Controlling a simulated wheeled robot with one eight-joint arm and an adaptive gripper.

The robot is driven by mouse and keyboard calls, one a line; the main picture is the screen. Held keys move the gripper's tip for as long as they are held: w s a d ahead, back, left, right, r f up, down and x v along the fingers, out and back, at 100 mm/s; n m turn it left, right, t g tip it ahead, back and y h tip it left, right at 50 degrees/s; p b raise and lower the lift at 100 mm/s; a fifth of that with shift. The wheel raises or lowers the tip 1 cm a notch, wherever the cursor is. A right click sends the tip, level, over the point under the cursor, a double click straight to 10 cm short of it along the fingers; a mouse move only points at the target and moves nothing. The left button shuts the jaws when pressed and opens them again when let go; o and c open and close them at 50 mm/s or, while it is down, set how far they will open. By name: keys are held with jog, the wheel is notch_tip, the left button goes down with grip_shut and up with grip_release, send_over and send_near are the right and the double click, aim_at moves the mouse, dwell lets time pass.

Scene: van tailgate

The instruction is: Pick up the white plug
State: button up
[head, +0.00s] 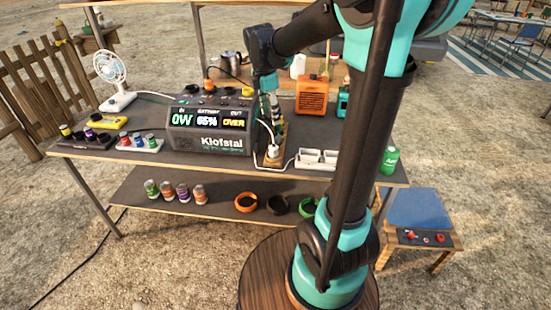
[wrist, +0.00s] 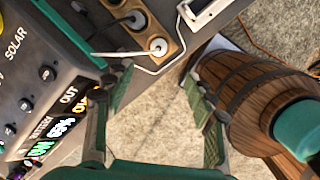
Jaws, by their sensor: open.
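The white plug (wrist: 157,45) sits in the nearest socket of a wooden power strip (wrist: 172,52), with a white cable running off to the left in the wrist view. In the head view the white plug (head: 273,151) is at the front end of the strip (head: 264,162), beside the power station. My gripper (wrist: 157,82) is open and empty, its fingertips spread to the left and right and pointing toward the strip. In the head view my gripper (head: 271,112) hangs above and behind the plug, partly hard to make out.
The Klofstal power station (head: 208,127) stands close left of the strip. A white block with compartments (head: 318,158) lies to its right. Black plugs (wrist: 134,19) fill other sockets. An orange box (head: 313,97) and green bottle (head: 390,160) stand further right. Rings and cans occupy the lower shelf.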

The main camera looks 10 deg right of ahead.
jog(key=n, duration=0.2)
send_near(273, 146)
jog(key=f, duration=0.3)
jog(key=w+d+f, duration=0.1)
jog(key=f, duration=0.1)
jog(key=shift+w+f, duration=0.1)
jog(key=shift+w+d+f, duration=0.1)
jog(key=shift+d+f, duration=0.05)
jog(key=shift+f, duration=1.3)
jog(key=shift+d+f, duration=0.1)
jog(key=shift+f, duration=1.35)
jog(key=c, duration=1.3)
jog(key=shift+o, duration=0.2)
jog(key=shift+r, duration=0.1)
notch_tip(273, 146, up, 24)
